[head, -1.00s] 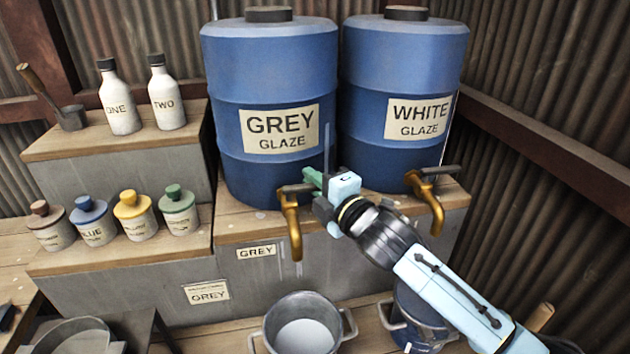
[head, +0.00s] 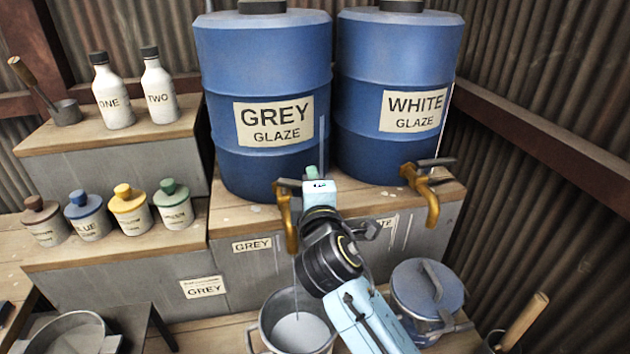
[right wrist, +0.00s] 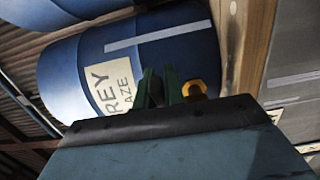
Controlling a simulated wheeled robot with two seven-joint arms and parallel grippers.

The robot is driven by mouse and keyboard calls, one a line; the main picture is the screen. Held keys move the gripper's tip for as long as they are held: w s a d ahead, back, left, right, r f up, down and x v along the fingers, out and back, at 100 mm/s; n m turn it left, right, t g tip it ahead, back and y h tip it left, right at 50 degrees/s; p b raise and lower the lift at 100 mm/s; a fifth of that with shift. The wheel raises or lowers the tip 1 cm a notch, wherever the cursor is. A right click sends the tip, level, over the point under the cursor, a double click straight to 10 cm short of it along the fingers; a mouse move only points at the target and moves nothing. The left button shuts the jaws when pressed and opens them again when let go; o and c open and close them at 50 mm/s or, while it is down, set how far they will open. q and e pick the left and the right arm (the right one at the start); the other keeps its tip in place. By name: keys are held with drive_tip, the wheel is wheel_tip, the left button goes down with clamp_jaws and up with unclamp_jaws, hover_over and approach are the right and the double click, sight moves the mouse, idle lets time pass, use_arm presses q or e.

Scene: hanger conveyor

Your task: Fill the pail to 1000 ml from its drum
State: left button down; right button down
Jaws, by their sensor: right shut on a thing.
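The blue drum labelled GREY GLAZE (head: 263,70) stands on a wooden shelf, with a brass tap (head: 291,228) at its lower front. My right gripper (head: 308,180) is at this tap, shut on its dark handle (head: 287,184). In the right wrist view the green fingers (right wrist: 162,88) are close together beside the brass part; the grip itself is partly hidden. A thin pale stream (head: 295,285) runs from the spout into the open metal pail (head: 266,322) below. The pail holds pale grey liquid (head: 301,332). I cannot read its level. My left gripper is out of view.
The WHITE GLAZE drum (head: 400,75) with its own tap (head: 430,195) stands to the right. A lidded blue pot (head: 428,290) is right of the pail. Small jars (head: 88,217), two bottles (head: 160,95) and a ladle (head: 66,112) stand on the left steps.

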idle(0.5)
drive_tip(key=c, duration=1.5)
unclamp_jaws()
drive_tip(key=shift+s, duration=0.2)
drive_tip(key=s, duration=1.3)
drive_tip(key=shift+s+d, duration=0.1)
